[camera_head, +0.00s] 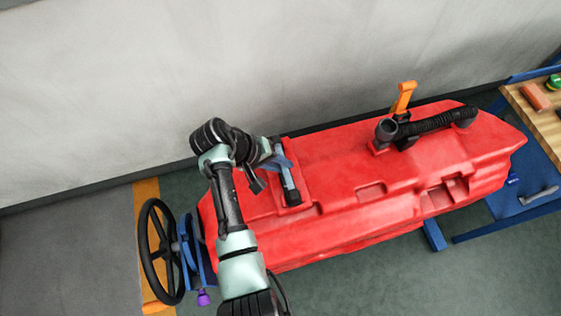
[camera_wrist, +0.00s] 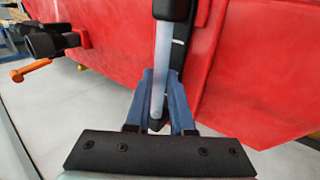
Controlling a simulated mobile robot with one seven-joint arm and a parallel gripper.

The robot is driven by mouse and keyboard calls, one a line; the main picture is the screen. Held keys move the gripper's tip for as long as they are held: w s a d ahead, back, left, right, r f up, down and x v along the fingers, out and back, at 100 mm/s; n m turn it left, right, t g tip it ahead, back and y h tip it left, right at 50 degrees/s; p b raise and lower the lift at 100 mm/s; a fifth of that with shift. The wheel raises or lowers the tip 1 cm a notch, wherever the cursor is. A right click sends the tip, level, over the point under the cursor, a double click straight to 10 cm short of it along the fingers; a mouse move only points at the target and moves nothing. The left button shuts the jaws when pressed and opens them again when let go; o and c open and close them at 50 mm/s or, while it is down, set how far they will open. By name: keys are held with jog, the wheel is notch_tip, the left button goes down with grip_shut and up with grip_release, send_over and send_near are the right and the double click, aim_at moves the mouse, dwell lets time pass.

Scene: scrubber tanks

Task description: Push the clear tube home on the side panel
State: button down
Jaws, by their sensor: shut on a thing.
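The clear tube (camera_wrist: 160,68) is a pale, translucent rod in the wrist view. It runs down from a black fitting (camera_wrist: 172,9) at the top, along a dark strip on the red side panel (camera_wrist: 110,40). My gripper (camera_wrist: 161,84) has blue fingers, one on each side of the tube, and is shut on it. A dark piece shows at the tube's lower end, between the fingers.
A black ribbed hose (camera_head: 435,122) and an orange lever (camera_head: 403,97) stand up on the tank's right part. A black steering wheel (camera_head: 160,250) is at the left. A workbench (camera_head: 545,118) with tools is at the far right. A grey wall runs behind.

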jog(key=c, duration=0.7)
grip_release()
jog(key=o, duration=0.5)
jog(key=shift+r, duration=0.15)
jog(key=shift+p+v, duration=1.8)
jog(key=shift+v, duration=0.35)
jog(key=shift+r+p, duration=2.4)
jog(key=shift+r, duration=0.05)
